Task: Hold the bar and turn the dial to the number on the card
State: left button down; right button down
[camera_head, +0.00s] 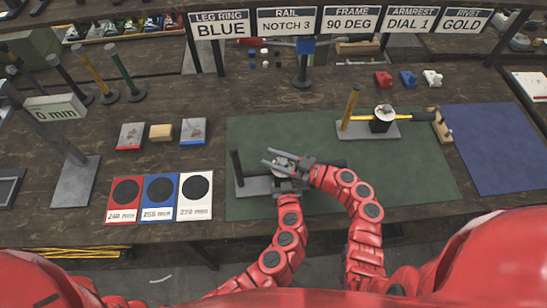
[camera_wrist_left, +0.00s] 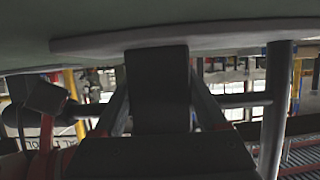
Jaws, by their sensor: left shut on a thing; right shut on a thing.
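On the green mat (camera_head: 400,165) a grey fixture base (camera_head: 252,186) carries a dark upright post (camera_head: 237,165). My left gripper (camera_head: 284,185) comes from below and is shut at this fixture, on what appears to be its bar. In the left wrist view the bar (camera_wrist_left: 245,100) runs level to a post (camera_wrist_left: 277,100), and a dark block (camera_wrist_left: 157,85) sits between my fingers. My right gripper (camera_head: 272,158) points left above it and is shut on what appears to be the dial, mostly hidden by the fingers. The card (camera_head: 410,19) reads "ARMREST DIAL 1".
A second fixture (camera_head: 368,130) with a yellow post and yellow bar stands at the mat's upper right. A wooden block (camera_head: 440,125) stands by the mat's right edge. Red, blue and white cards (camera_head: 160,198) lie left of the mat. The mat's right part is clear.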

jog(key=shift+g, duration=0.3)
jog(key=shift+r+n+g+y, duration=0.1)
jog(key=shift+n+g+y, duration=0.3)
jog(key=shift+n, duration=0.1)
jog(key=shift+s+n+g, duration=0.1)
jog(key=shift+n+g, duration=0.2)
jog(key=shift+g, duration=0.1)
jog(key=c, duration=0.8)
grip_release()
jog(key=shift+o, duration=0.2)
jog(key=shift+s, duration=0.1)
jog(key=v, duration=1.2)
jog(key=shift+f, duration=0.25)
